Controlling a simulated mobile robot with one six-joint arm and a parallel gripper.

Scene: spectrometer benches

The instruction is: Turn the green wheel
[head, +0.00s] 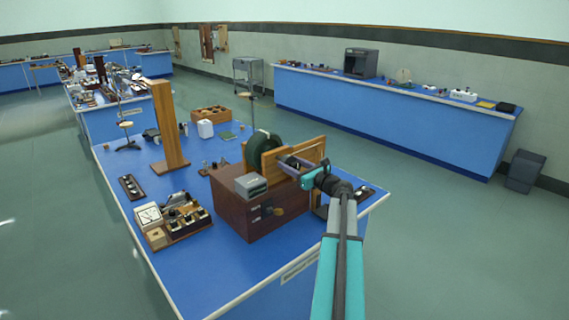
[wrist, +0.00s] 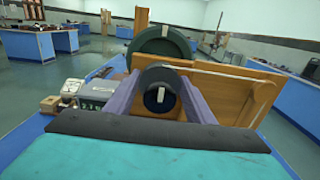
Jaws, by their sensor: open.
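The dark green wheel (head: 262,147) stands upright between wooden boards on a brown wooden box (head: 238,210) on the blue bench. In the wrist view the wheel (wrist: 160,42) shows behind a smaller dark round knob (wrist: 160,98) with a white mark, set on a wooden board (wrist: 225,92). My gripper (head: 290,164) has purple fingers and is at the near side of the boards. In the wrist view its open fingers (wrist: 158,88) lie left and right of the knob. I cannot tell if they touch it. The wheel's lower part is hidden.
A grey box (head: 250,185) sits on the brown box beside the boards. A meter set (head: 172,222) lies to the left, and a tall wooden post (head: 163,125) stands behind. Another blue bench (head: 400,115) runs along the wall.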

